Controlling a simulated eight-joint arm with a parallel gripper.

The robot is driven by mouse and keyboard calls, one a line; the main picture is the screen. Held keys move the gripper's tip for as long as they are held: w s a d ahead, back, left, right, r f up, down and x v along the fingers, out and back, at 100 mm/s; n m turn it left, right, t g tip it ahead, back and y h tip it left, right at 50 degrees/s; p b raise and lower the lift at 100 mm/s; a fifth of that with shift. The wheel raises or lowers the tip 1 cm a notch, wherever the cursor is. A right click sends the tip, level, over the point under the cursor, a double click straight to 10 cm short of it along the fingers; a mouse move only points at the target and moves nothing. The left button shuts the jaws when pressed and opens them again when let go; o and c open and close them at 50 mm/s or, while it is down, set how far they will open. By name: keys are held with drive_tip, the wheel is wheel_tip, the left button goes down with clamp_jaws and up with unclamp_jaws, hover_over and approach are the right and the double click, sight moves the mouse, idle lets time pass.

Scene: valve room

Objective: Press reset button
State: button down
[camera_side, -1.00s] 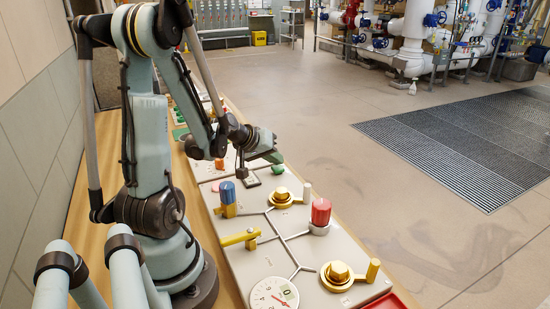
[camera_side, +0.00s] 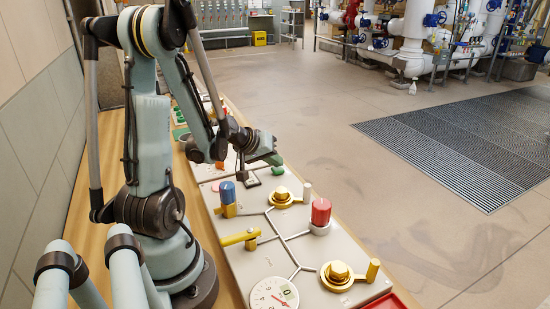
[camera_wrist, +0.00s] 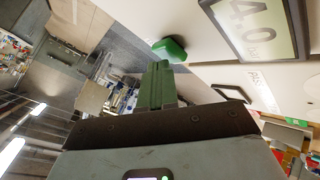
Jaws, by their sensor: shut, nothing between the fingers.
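A green button (camera_side: 277,170) sits on the pale panel near its far right edge. It also shows in the wrist view (camera_wrist: 170,48), as a rounded green cap beside a display. No reset label is readable on it. My gripper (camera_side: 279,160) is just above the green button in the side view, its fingers angled down to the right. In the wrist view my gripper (camera_wrist: 160,66) is shut and empty, its green fingertips just short of the button in the picture. I cannot tell whether they touch it.
A display reading 4.0 (camera_wrist: 262,28) is beside the button. The panel (camera_side: 285,245) also carries a blue knob (camera_side: 227,192), a red knob (camera_side: 320,212), a yellow lever (camera_side: 238,237), brass valves (camera_side: 338,273) and a round gauge (camera_side: 272,294). Open floor lies to the right.

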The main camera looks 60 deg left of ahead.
sight(275, 169)
idle(0.5)
drive_tip(key=shift+r, duration=0.8)
drive_tip(key=shift+r, duration=2.5)
drive_tip(key=s+d+r+m+g+h, duration=0.1)
drive_tip(key=d+m, duration=0.4)
drive_tip(key=d, duration=0.7)
drive_tip(key=s+d+r+m+h, duration=0.1)
drive_tip(key=d+m, duration=0.5)
drive_tip(key=d, duration=0.6)
drive_tip(key=shift+s+r+g, duration=0.3)
drive_tip(key=shift+g, duration=0.1)
